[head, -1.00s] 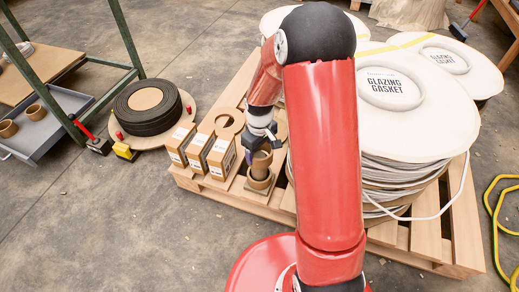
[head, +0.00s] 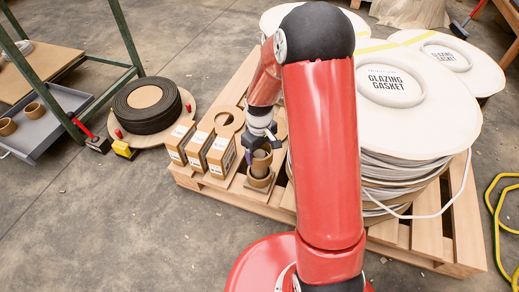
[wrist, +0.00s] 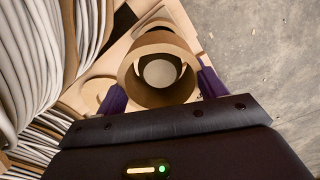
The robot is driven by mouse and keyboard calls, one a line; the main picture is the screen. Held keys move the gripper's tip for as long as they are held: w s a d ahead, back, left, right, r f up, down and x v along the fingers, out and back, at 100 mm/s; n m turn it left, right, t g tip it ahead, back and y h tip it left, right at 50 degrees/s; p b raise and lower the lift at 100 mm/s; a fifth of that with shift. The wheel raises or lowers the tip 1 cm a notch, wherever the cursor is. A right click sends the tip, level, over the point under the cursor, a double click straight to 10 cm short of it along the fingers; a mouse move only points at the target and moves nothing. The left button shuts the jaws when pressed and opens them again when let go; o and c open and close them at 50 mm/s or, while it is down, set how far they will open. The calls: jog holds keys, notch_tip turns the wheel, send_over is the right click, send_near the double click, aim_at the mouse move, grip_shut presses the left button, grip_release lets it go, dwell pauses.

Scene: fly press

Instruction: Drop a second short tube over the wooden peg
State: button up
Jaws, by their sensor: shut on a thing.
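My gripper (head: 257,146) is shut on a short brown cardboard tube (head: 262,160), held upright just above another short tube (head: 260,181) on a small wooden base on the pallet. In the wrist view my gripper's purple fingers (wrist: 163,88) press on either side of the held tube (wrist: 135,84). The pale round top of the wooden peg (wrist: 160,73) shows through its bore, roughly centred. How far the peg reaches into the held tube, and whether the two tubes touch, I cannot tell. My arm hides part of the pallet.
Several small boxes (head: 196,150) stand just left of the peg on the pallet (head: 217,196). Large gasket spools (head: 418,105) stand close on the right. Two more short tubes (head: 35,110) are in a grey tray (head: 52,132).

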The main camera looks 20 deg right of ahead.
jog(key=shift+f, duration=0.3)
dwell(0.5)
jog(key=o, duration=1.1)
jog(key=shift+c, duration=0.2)
jog(key=shift+o, duration=0.4)
jog(key=shift+r+p, duration=2.8)
jog(key=shift+r, duration=1.25)
